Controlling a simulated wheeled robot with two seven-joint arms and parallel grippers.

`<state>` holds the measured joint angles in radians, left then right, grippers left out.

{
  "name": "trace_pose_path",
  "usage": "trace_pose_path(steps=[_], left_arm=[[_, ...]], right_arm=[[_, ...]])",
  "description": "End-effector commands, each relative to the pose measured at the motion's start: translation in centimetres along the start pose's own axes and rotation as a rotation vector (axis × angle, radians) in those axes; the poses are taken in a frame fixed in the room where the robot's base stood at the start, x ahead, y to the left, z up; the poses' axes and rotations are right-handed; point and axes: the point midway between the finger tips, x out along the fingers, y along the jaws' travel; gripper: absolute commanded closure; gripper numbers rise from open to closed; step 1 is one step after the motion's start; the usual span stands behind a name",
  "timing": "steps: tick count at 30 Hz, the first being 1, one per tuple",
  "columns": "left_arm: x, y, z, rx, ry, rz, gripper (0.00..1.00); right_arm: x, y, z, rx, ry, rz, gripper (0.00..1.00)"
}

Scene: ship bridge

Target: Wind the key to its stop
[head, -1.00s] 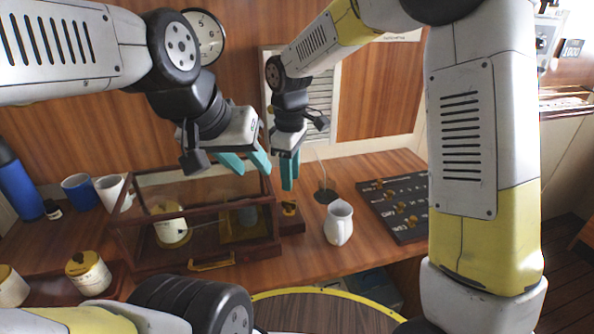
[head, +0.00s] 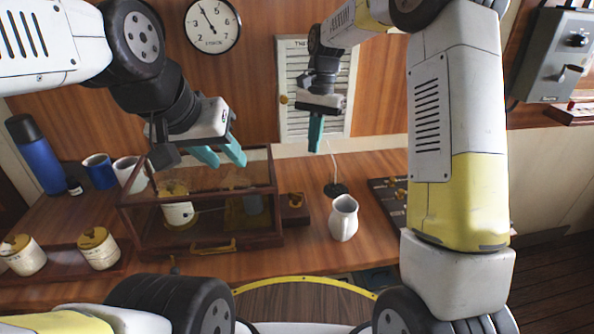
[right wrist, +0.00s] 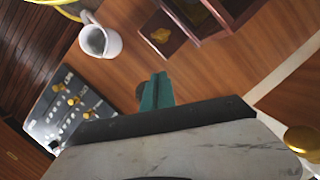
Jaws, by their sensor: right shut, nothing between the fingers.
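A small brass piece (head: 296,200), which looks like the key, sits on a low wooden block at the right end of a glass-topped wooden case (head: 141,233). In the right wrist view the brass piece (right wrist: 161,36) lies flat-looking on its block; its turn angle is unclear. My right gripper (head: 315,135) is shut and empty, pointing down above and behind the block, apart from it. Its closed teal fingers (right wrist: 157,92) show in the right wrist view. My left gripper (head: 222,155) has its fingers apart, empty, over the case's glass top.
A white jug (head: 343,218) stands right of the block, with a thin-stemmed black base (head: 336,189) behind it. A dark panel with brass knobs (right wrist: 64,108) lies further right. Mugs, a blue flask (head: 37,155) and lidded jars (head: 98,248) stand left. A wall clock (head: 212,25) hangs above.

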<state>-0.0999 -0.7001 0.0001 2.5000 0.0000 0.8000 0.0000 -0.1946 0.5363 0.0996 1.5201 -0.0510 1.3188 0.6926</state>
Motion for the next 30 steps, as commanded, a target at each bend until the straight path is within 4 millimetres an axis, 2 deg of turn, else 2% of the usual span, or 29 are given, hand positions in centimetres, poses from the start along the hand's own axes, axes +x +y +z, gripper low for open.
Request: trace_pose_path(steps=[4,7,19,24,30], left_arm=[[0.0,0.0,0.0,0.000,0.000,0.000,0.64],[0.0,0.0,0.0,0.000,0.000,0.000,0.64],[0.0,0.0,0.0,0.000,0.000,0.000,0.64],[0.0,0.0,0.0,0.000,0.000,0.000,0.64],[0.0,0.0,0.0,0.000,0.000,0.000,0.64]], right_arm=[[0.5,0.2,-0.2,0.041,-0.007,-0.001,1.00],[1.8,0.2,-0.1,0.039,-0.007,0.000,1.00],[10.1,0.2,0.0,0.034,-0.008,0.001,1.00],[10.5,0.1,2.5,0.033,-0.004,-0.001,1.00],[10.8,0.0,3.7,0.034,-0.003,-0.002,1.00]])
